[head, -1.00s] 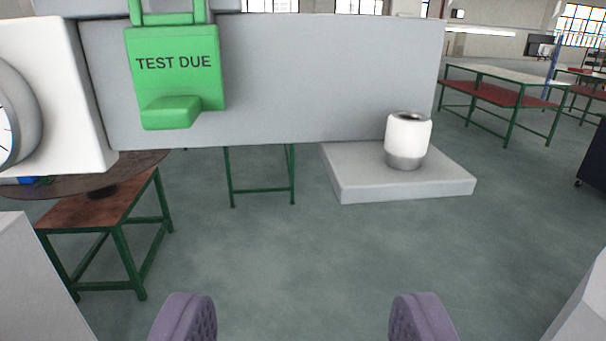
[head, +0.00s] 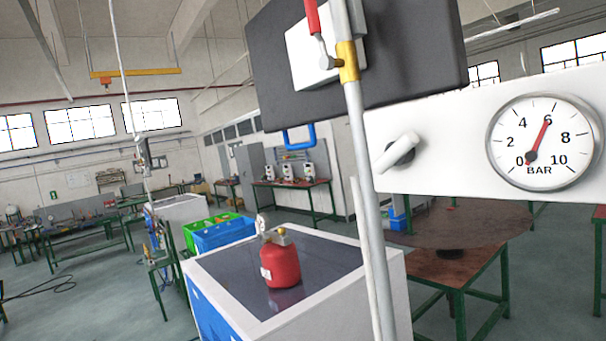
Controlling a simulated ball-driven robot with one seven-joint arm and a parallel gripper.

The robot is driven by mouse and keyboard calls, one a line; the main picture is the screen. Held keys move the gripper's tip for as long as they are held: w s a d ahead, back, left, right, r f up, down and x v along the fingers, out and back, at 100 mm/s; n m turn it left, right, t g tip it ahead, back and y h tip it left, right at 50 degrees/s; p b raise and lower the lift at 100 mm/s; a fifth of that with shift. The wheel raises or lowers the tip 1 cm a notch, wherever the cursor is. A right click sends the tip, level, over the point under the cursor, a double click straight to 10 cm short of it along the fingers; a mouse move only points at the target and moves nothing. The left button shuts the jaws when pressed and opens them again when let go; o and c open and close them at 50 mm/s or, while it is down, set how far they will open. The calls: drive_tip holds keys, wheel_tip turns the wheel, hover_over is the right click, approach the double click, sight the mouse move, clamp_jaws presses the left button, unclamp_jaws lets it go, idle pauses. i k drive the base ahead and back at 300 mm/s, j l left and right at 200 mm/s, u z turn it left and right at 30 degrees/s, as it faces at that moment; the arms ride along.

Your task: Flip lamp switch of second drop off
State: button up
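I cannot make out a lamp switch for certain. A grey vertical pipe (head: 368,190) runs down the middle of the head view, with a brass fitting (head: 348,62) and a red lever (head: 312,17) near its top. A dark panel (head: 420,60) with a white box (head: 300,65) is behind it. A thinner pipe (head: 118,60) hangs further away on the left, with small grey fittings (head: 146,158) on it. A white panel (head: 455,110) on the right carries a light lever (head: 398,152) and a round gauge (head: 543,142) reading about 6 bar. My gripper is out of view.
A white cabinet (head: 398,280) with a dark top bears a red canister (head: 280,263). Blue (head: 225,233) and green crates stand behind it. A round brown tabletop (head: 470,225) is at right. Open floor (head: 90,290) lies at left.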

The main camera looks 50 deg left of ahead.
sight(401, 150)
drive_tip(key=u, duration=0.75)
drive_tip(key=i+j, duration=0.1)
drive_tip(key=i+u, duration=0.05)
drive_tip(key=i, duration=0.05)
